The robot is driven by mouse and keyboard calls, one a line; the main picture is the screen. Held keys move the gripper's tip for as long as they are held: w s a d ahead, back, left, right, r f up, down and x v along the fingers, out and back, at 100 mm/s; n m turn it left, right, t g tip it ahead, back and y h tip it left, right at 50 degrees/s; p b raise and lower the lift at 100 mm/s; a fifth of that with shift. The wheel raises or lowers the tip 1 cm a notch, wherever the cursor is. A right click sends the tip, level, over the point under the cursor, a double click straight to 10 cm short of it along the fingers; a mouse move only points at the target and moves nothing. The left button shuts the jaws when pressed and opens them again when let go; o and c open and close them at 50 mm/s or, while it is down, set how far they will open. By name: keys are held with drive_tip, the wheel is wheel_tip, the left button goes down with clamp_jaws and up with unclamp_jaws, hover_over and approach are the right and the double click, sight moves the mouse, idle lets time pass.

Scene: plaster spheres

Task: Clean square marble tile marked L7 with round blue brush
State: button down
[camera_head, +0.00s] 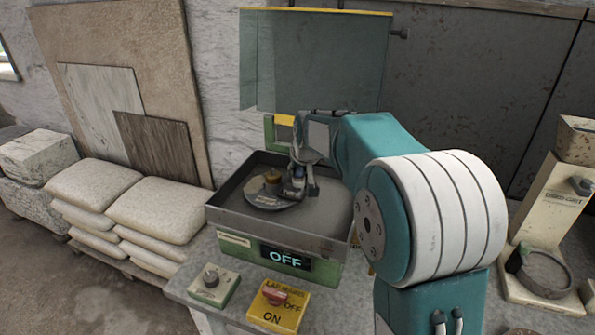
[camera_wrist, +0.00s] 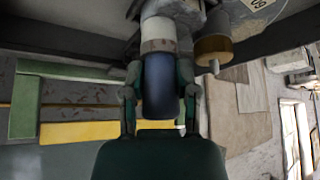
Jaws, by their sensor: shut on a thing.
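My gripper (camera_head: 305,182) is low inside a grey metal tray (camera_head: 270,228), at the right of a round grey plate. In the wrist view its two fingers (camera_wrist: 160,88) are shut on the blue handle of the round blue brush (camera_wrist: 160,82). A pale collar (camera_wrist: 157,35) shows beyond the blue part. The brush also shows small in the head view (camera_head: 298,171). Its bristles are hidden, and I cannot tell whether it touches anything. I cannot make out a square marble tile marked L7 in either view.
The round plate (camera_head: 262,203) carries a brass knob (camera_head: 272,176). The tray's machine shows OFF (camera_head: 286,257). A yellow LAP MOTOR switch box (camera_head: 277,306) and a grey-green knob box (camera_head: 214,287) stand in front. A dark translucent guard (camera_head: 315,60) hangs behind. A beige stand (camera_head: 545,225) is at right.

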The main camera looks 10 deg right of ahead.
drive_tip(key=shift+w+d, duration=0.4)
drive_tip(key=shift+w, duration=0.15)
drive_tip(key=shift+s+a, duration=0.7)
drive_tip(key=shift+s, duration=0.35)
drive_tip(key=shift+w+d+r, duration=0.4)
drive_tip(key=shift+w+r, duration=0.15)
drive_tip(key=shift+r, duration=0.2)
